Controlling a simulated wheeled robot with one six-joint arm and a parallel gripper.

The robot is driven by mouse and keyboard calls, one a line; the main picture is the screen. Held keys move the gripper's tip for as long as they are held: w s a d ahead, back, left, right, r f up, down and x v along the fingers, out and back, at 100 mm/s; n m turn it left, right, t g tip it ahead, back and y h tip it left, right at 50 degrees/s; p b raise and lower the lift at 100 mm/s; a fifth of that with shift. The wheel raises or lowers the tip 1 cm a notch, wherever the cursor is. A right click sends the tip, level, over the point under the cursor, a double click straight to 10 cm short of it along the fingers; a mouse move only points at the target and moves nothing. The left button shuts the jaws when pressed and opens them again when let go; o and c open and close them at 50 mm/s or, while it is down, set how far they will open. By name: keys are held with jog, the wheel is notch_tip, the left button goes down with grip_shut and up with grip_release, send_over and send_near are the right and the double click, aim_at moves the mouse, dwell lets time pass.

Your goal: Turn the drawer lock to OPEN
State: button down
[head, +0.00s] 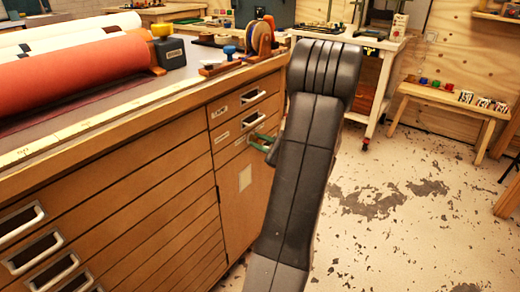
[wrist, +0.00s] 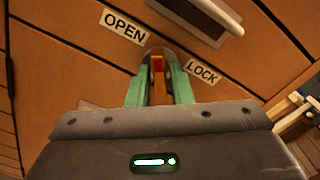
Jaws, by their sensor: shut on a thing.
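My gripper (wrist: 158,80) has its two green fingers closed on the lock's yellow-orange knob (wrist: 158,66), one finger on each side. The knob shows roughly upright in the wrist view, between the labels. In the head view my green fingers (head: 263,141) reach the cabinet front (head: 240,170), and my dark arm covers part of it; the knob cannot be made out there.
A drawer handle (wrist: 220,14) juts out just above the labels in the wrist view. Red and white rolls (head: 75,75) lie on the cabinet top, with a tape dispenser (head: 262,40). Open floor (head: 400,220) lies to the right, with a small bench (head: 455,100) beyond.

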jog(key=shift+n+b, duration=0.65)
jog(key=shift+n, duration=0.15)
jog(key=c, duration=1.5)
grip_release()
jog(key=shift+o, duration=0.2)
jog(key=p+v, duration=0.3)
jog(key=v, duration=1.1)
jog(key=b+x, duration=0.3)
jog(key=x, duration=1.1)
